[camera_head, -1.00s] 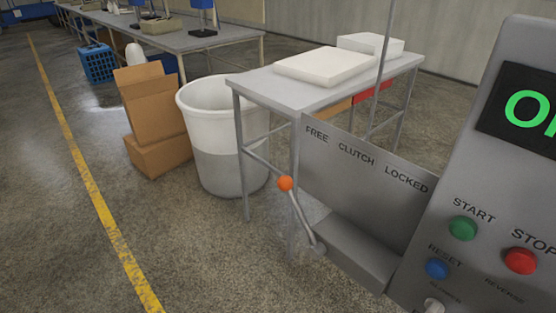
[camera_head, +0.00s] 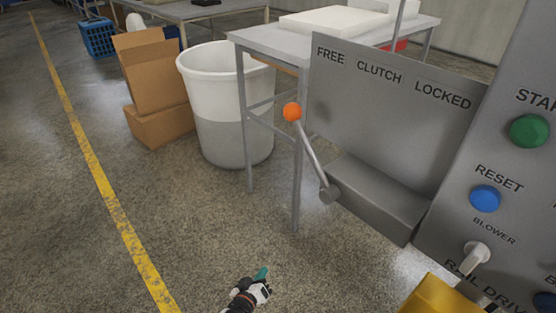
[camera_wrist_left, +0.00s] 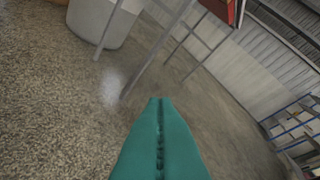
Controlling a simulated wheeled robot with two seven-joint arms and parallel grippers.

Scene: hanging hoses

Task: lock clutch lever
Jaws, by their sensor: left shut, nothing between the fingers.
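The clutch lever (camera_head: 313,155) is a grey rod with an orange ball knob (camera_head: 292,112), hinged at the left end of a grey panel (camera_head: 390,125). The panel reads FREE, CLUTCH and LOCKED from left to right. The lever leans left, with its knob near the FREE side. My left gripper (camera_head: 262,273) is low in the head view, below and left of the lever and apart from it. Its teal fingers (camera_wrist_left: 160,135) fill the bottom middle of the left wrist view, shut and empty. The lever does not show there. My right gripper is not in view.
A control box with a green button (camera_head: 529,131), a blue RESET button (camera_head: 485,198) and a BLOWER switch (camera_head: 477,253) stands at right. A yellow part (camera_head: 440,297) is at the bottom right. A white bin (camera_head: 228,105) and a table (camera_head: 270,40) stand behind the lever.

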